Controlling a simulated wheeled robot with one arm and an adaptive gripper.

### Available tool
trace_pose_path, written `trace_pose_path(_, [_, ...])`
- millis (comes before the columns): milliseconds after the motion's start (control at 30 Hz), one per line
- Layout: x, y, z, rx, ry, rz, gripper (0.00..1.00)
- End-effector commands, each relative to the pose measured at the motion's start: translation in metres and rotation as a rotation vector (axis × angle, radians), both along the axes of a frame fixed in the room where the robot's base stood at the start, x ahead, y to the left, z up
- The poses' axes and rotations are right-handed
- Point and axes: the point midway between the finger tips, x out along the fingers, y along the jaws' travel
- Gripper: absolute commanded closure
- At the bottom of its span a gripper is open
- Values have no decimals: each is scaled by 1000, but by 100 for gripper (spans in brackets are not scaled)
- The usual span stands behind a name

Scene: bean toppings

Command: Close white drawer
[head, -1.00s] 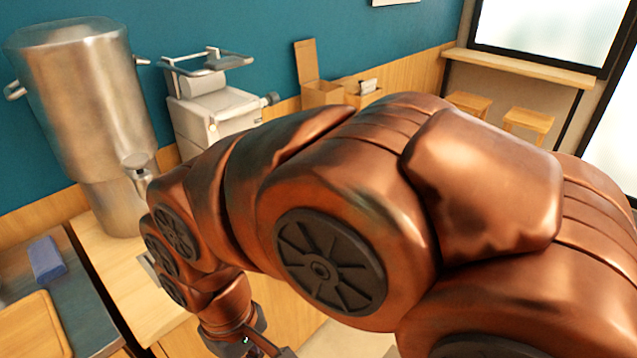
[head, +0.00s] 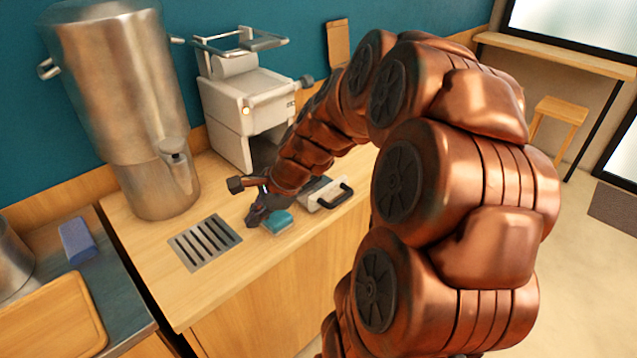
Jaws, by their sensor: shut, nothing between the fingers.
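A white drawer (head: 322,196) with a black handle (head: 335,197) shows in the head view at the counter's right edge, low in front of the white machine (head: 246,112). My arm hides its back part and where it meets the machine, so I cannot tell how far out it is. My gripper (head: 257,216) is shut and empty, low over the counter to the left of the drawer and apart from the handle. A small teal block (head: 277,222) lies beside the fingertips; I cannot tell whether they touch.
A tall steel dispenser (head: 122,105) stands left of the machine. A slotted metal drain plate (head: 205,242) is set in the wooden counter (head: 235,275). A blue block (head: 78,240) and a wooden board (head: 50,325) lie at the left. Open floor is at the right.

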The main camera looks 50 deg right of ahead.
Motion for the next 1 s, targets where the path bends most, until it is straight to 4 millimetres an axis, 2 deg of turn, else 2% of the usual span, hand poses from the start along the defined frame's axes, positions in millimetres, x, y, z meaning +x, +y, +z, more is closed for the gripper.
trace_pose_path(33, [8,-27,-2,51,-2,-132,100])
trace_pose_path(133, [21,-83,-5,151,-15,-405,100])
trace_pose_path(300, [19,-173,-14,318,-36,-816,100])
trace_pose_path(400, [10,-214,-19,397,-51,-994,100])
trace_pose_path(500, [2,-243,-24,446,-62,-1114,100])
trace_pose_path(600, [-3,-257,-26,474,-68,-1177,100])
trace_pose_path(700, [-1,-261,-29,484,-70,-1193,100])
trace_pose_path(1000, [24,-259,-54,485,-66,-1189,100])
